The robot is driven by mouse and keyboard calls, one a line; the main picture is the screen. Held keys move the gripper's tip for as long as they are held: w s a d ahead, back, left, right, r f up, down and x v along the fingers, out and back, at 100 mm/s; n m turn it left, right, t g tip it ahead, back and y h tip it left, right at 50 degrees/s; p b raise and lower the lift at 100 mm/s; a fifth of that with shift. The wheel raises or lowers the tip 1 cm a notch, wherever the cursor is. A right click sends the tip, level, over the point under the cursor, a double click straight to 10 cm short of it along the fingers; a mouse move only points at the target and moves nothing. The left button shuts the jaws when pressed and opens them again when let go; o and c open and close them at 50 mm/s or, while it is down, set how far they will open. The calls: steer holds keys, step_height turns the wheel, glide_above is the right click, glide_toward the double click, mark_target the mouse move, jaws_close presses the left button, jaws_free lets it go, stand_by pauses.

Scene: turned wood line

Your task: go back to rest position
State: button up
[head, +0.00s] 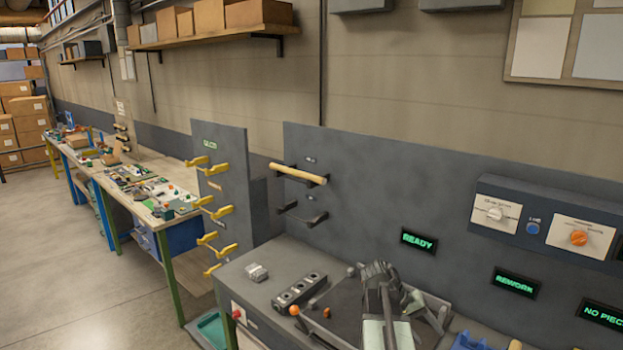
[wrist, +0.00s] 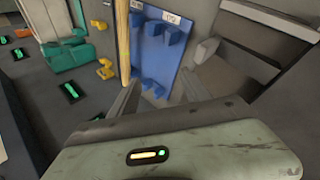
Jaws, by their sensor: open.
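My gripper (wrist: 158,95) is open in the wrist view, its two grey fingers apart with nothing seen between them. A blue rack (wrist: 160,50) with pegs stands beyond the fingers. A pale wooden rod (wrist: 122,40) runs upright in the picture, just left of the blue rack; I cannot tell its exact distance from the left finger. In the head view my grey arm (head: 385,300) is low over the bench, and its fingertips cannot be made out. A wooden rod (head: 298,174) lies across the upper black brackets on the grey back panel.
A grey block with round holes (head: 299,290) and a small light box (head: 256,272) sit left of my arm. A panel with yellow hooks (head: 221,190) stands farther left. A control box (head: 545,223) hangs at right. Floor (head: 80,250) is clear at left.

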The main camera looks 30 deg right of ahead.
steer(key=w+a+f+n, duration=0.1)
steer(key=w+a, duration=0.2)
steer(key=a, duration=0.1)
steer(key=w+a+f+n+t+b, duration=0.1)
steer(key=w+a+f, duration=0.1)
steer(key=w+a, duration=0.1)
steer(key=w+a+f+t+b, duration=0.1)
steer(key=w+a, duration=0.2)
steer(key=a, duration=0.3)
steer(key=shift+f+n, duration=0.3)
steer(key=shift+n, duration=0.1)
steer(key=w+a+f+n+t+y+b, duration=0.1)
steer(key=a+f+y, duration=0.1)
steer(key=a, duration=0.8)
steer(key=w+a+f+n+t+y, duration=0.1)
steer(key=w+a+f+n+y, duration=0.1)
steer(key=a, duration=0.9)
steer(key=w+a+f+n+t+y+b, duration=0.1)
steer(key=a+f+n+y, duration=0.1)
steer(key=a, duration=0.9)
steer(key=shift+w+a+f+b, duration=0.15)
steer(key=shift+w+f+b, duration=0.1)
steer(key=shift+w+b, duration=0.05)
steer(key=shift+c, duration=0.4)
